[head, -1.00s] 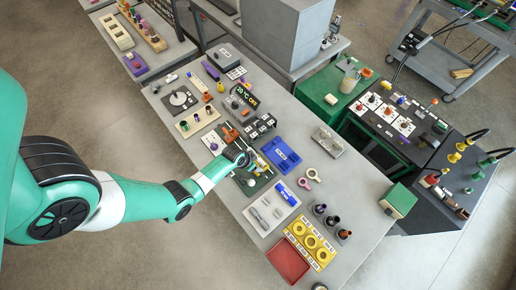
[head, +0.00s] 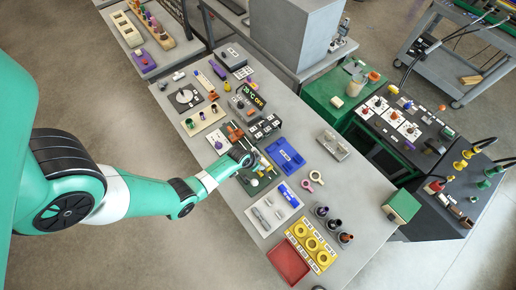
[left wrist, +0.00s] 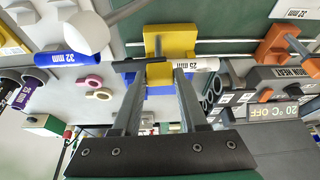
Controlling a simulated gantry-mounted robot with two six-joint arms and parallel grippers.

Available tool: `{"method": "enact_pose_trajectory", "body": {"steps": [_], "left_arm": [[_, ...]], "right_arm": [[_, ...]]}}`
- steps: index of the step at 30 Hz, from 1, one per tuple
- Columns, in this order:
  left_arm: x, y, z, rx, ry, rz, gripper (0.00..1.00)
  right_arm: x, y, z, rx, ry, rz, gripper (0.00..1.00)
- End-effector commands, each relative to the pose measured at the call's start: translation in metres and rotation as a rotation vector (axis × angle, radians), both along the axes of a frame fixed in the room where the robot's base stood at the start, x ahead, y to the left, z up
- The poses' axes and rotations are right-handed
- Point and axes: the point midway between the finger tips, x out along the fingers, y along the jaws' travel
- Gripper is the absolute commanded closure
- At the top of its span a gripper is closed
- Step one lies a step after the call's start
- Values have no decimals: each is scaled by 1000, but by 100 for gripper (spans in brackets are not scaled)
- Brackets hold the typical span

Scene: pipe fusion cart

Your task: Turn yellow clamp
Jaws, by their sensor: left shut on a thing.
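The yellow clamp (left wrist: 170,45) stands upright on the green fusion base (left wrist: 230,48) in the left wrist view, with a dark cross handle (left wrist: 138,65) on its near side. My left gripper (left wrist: 160,75) has its two fingers on either side of the clamp's handle area and is shut on it. The exact contact is partly hidden by the fingers. A white pipe labelled 25 mm (left wrist: 196,65) lies to the right of the clamp. In the head view my left gripper (head: 248,160) is over the green base and hides most of the clamp. My right gripper is not in view.
An orange clamp (left wrist: 290,47) stands to the right, near the heater box reading 20 °C OFF (left wrist: 272,112). A blue 32 mm pipe (left wrist: 68,59) lies left. A blue tray (head: 285,156) and a yellow ring holder (head: 311,245) share the bench.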

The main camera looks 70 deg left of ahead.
Motion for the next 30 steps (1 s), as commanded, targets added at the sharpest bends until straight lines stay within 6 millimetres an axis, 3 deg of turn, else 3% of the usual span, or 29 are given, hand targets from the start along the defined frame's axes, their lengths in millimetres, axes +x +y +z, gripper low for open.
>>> {"method": "enact_pose_trajectory", "body": {"steps": [17, 30], "left_arm": [[2, -3, -2, 2, 3, 446, 100], [4, -4, 1, 2, 4, 865, 100]], "right_arm": [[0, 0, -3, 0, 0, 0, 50], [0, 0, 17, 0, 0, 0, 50]]}}
